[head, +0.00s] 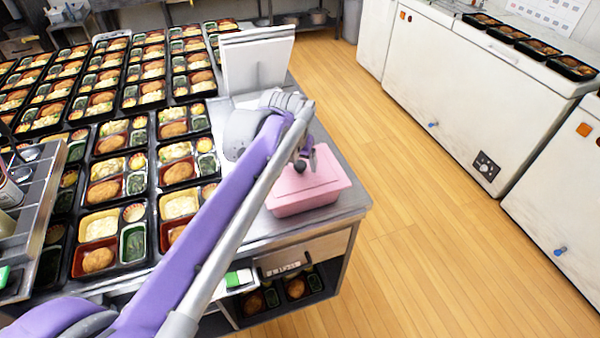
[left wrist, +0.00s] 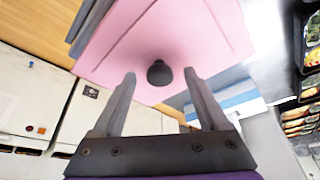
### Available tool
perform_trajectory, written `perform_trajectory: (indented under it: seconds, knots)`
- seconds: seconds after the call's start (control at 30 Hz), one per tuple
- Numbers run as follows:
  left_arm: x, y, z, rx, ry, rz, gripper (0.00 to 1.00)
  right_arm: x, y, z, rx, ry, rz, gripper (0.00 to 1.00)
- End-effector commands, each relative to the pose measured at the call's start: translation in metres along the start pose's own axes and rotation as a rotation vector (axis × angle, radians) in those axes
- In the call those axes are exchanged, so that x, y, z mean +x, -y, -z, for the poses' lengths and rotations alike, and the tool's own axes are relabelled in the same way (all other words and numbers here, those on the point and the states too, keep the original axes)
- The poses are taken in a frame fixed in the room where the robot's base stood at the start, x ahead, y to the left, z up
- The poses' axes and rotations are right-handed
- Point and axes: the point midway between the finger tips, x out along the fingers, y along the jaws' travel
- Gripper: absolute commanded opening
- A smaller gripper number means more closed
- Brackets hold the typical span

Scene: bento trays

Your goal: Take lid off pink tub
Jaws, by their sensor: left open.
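The pink tub (head: 312,201) stands at the near right corner of the metal table, with its pink lid (head: 327,174) on top. A dark round knob (head: 300,166) sits on the lid. My left gripper (head: 306,158) is open at the lid, close by the knob. In the left wrist view the two fingers (left wrist: 160,80) are apart, with the knob (left wrist: 160,73) between or just beyond their tips and the pink lid (left wrist: 205,35) behind it. Whether the fingers touch the knob cannot be told. My right gripper is not in view.
Many filled bento trays (head: 98,227) cover the table left of my arm. A white upright panel (head: 257,62) stands behind the tub. The table edge (head: 345,213) is close to the tub's right. Open wooden floor (head: 440,210) separates it from white chest freezers (head: 465,90).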

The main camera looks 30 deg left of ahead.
Motion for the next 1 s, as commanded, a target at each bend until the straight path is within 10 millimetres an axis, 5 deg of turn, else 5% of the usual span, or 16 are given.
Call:
perform_trajectory:
  seconds: [0.07, 0.47, 0.8, 1.0]
  knots:
    - [0.0, 0.0, 0.0, 0.0, 0.0, 0.0, 0.71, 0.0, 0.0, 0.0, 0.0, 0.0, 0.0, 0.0]
    - [0.0, 0.0, 0.0, 0.0, 0.0, 0.0, 0.0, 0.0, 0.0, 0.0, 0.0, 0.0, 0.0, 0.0]
    - [-0.003, 0.0, 0.001, 0.0, 0.0, 0.0, 0.0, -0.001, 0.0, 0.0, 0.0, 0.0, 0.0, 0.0]
    - [-0.032, 0.0, 0.013, -0.001, -0.001, 0.0, 0.0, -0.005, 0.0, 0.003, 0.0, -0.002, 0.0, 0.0]
